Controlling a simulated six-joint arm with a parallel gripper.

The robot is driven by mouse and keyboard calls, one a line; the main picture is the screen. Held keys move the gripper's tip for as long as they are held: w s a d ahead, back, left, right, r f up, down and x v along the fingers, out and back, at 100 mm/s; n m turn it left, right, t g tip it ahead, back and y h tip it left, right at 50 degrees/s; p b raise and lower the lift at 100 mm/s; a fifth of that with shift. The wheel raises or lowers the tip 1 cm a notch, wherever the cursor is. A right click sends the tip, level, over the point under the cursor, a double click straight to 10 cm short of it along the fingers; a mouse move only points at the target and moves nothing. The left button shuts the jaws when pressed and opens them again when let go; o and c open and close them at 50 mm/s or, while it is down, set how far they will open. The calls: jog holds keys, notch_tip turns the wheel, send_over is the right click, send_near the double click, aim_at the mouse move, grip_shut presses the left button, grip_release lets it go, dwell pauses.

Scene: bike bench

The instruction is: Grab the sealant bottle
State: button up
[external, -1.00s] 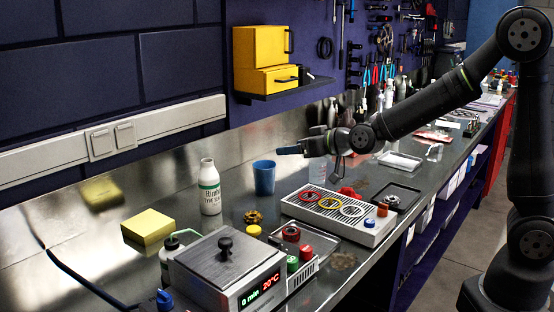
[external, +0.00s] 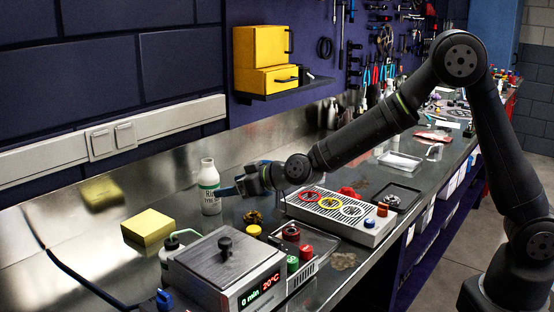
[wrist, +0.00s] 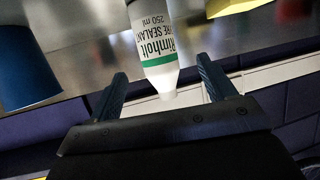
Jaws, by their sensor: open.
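The sealant bottle (external: 208,178) is white with a green band and a printed label, and stands upright on the steel bench in the external view. It also shows in the wrist view (wrist: 155,28), where its neck and cap point toward my gripper (wrist: 163,72). The gripper is open, with one dark blue finger on each side of the bottle in that picture. In the external view my gripper (external: 232,189) is low and close to the bottle's right side, overlapping its edge. I cannot tell whether it touches the bottle.
A blue cup (wrist: 24,62) stands beside the bottle in the wrist view; my arm hides it in the external view. A yellow block (external: 148,227) lies to the left. A heater with a display (external: 229,271) and a slatted tray (external: 338,216) stand in front.

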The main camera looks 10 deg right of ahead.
aim_at(217, 183)
jog(key=x, duration=0.3)
jog(key=shift+w+a, duration=0.1)
jog(key=shift+w, duration=0.05)
jog(key=shift+w+r+x, duration=0.15)
jog(key=shift+x, duration=1.25)
jog(key=shift+w+r+x, duration=0.15)
jog(key=shift+x, duration=1.2)
jog(key=c, duration=1.2)
jog(key=shift+r, duration=0.25)
jog(key=shift+r, duration=4.5)
jog(key=shift+r, duration=0.15)
